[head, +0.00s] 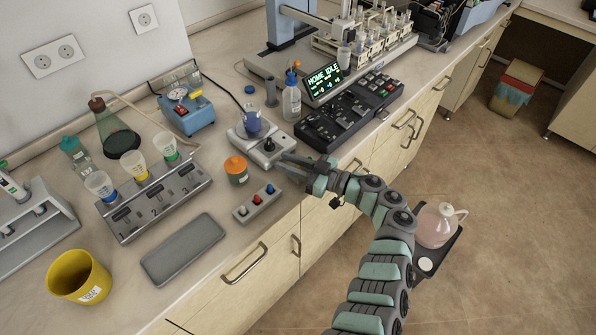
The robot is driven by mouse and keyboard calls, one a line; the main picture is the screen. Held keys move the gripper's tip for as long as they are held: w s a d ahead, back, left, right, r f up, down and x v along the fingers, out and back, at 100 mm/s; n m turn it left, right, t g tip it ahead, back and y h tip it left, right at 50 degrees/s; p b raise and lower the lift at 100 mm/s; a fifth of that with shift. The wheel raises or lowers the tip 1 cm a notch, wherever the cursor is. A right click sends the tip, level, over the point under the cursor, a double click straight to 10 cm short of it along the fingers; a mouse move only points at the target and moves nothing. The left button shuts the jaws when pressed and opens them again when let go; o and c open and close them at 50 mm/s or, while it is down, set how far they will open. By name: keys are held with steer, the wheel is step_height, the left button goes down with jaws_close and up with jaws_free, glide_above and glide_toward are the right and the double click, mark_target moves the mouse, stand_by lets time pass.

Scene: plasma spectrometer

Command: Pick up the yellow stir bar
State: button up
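I cannot make out a yellow stir bar anywhere in the head view. My gripper (281,165) is over the front of the counter, just right of the small stirrer plate (268,153). Its two fingers point left and look spread apart, with nothing visible between them. A beaker with blue contents (253,124) stands on the stirrer plate, behind and left of my gripper. The inside of the beaker is too small to read.
An orange-lidded jar (236,170) and a small button box (256,204) stand left of my gripper. A control panel (348,113) is to the right. A grey tray (183,250) lies empty, near a yellow bin (78,277) and a rack of cups (155,200).

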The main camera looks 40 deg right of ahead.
steer(key=shift+s, duration=0.1)
steer(key=shift+c, duration=0.5)
jaws_close()
steer(key=shift+r, duration=0.1)
